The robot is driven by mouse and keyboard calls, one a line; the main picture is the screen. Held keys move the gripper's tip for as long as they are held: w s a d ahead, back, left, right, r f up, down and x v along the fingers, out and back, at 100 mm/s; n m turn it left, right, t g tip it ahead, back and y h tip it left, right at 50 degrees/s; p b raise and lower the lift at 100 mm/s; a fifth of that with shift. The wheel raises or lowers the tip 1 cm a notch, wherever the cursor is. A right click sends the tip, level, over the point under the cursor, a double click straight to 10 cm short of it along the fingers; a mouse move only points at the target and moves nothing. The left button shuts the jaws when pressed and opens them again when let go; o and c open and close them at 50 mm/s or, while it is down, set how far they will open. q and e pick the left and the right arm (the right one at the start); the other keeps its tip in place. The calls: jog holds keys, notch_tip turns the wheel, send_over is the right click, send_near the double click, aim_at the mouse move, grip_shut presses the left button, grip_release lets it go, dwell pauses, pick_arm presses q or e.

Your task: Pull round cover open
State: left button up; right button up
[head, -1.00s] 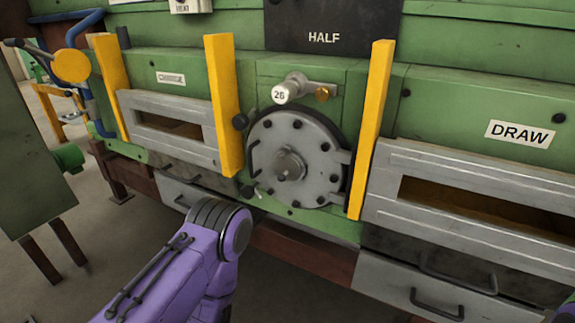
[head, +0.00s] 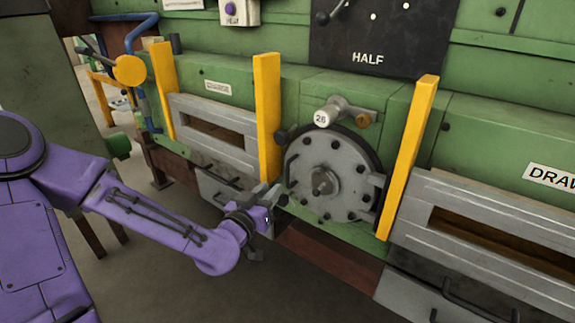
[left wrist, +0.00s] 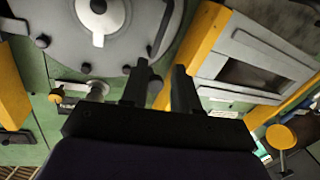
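The round grey cover (head: 335,187), with bolts round its rim and a central hub (head: 325,181), sits flat against the green furnace front. It looks closed. My left gripper (head: 272,192) is just left of the cover's lower left edge, in front of the foot of a yellow post. The left wrist view shows the scene turned over, with the cover (left wrist: 75,38) at upper left. There the two dark fingers (left wrist: 159,88) stand apart with a gap between them, and a dark round knob shows behind the gap. I see nothing clearly held. My right gripper is not in view.
Yellow posts (head: 267,115) and (head: 408,155) flank the cover. A white knob marked 26 (head: 322,118) and a brass knob stick out above it. Grey framed openings lie on both sides, with a handled drawer (head: 440,300) at lower right. The floor in front is clear.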

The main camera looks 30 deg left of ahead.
aim_at(287, 170)
pick_arm(q)
jog(key=w, duration=0.3)
jog(key=w+m, duration=0.1)
jog(key=w, duration=0.2)
jog(key=w+a+m+b, duration=0.1)
jog(key=w, duration=0.3)
jog(key=shift+w+r, duration=0.1)
jog(key=shift+w, duration=0.25)
jog(key=shift+d+r, duration=0.1)
jog(key=shift+d, duration=0.05)
jog(key=shift+c, duration=0.3)
grip_shut()
